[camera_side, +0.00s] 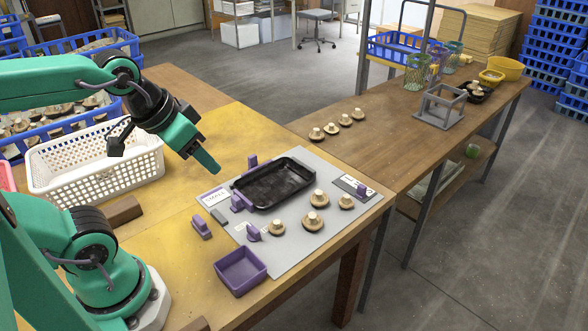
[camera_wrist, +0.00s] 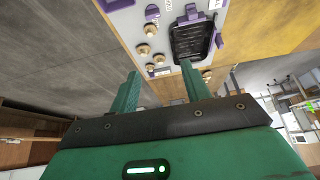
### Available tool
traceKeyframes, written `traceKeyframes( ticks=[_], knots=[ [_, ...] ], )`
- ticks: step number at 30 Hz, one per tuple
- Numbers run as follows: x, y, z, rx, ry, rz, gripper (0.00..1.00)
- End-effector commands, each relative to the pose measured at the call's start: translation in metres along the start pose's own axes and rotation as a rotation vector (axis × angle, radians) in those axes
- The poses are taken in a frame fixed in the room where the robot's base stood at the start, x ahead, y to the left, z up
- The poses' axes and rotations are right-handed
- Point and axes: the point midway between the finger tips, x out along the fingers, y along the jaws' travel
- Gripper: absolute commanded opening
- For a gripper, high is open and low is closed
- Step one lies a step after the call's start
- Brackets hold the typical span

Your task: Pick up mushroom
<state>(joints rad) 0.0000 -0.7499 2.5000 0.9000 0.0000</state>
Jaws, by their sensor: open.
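Several tan mushrooms (camera_side: 313,221) stand on the grey mat (camera_side: 300,262), to the right of and in front of the tray. They also show in the wrist view (camera_wrist: 150,30), beyond the fingers. The black tray (camera_side: 275,186) lies on the mat and looks empty; it also shows in the wrist view (camera_wrist: 189,42). My gripper (camera_side: 208,158) is above the table, to the left of the tray and apart from the mushrooms. In the wrist view its two green fingers (camera_wrist: 160,84) are spread with nothing between them.
Purple brackets (camera_side: 241,203) stand around the tray. A purple box (camera_side: 240,271) sits at the mat's front edge. A white basket (camera_side: 95,165) stands at left. More mushrooms (camera_side: 331,129) line the adjoining table, which also holds a grey frame (camera_side: 440,106).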

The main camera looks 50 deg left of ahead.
Motion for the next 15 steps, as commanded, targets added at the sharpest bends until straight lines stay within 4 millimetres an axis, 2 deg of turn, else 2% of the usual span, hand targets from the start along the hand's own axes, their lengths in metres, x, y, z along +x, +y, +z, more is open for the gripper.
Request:
traceKeyframes(
  ticks=[8,15],
  knots=[
    [0.0,0.0,-0.003,-0.005,-0.003,0.001,0.47],
    [0.003,0.003,-0.023,-0.046,-0.036,0.004,0.47]
  ],
)
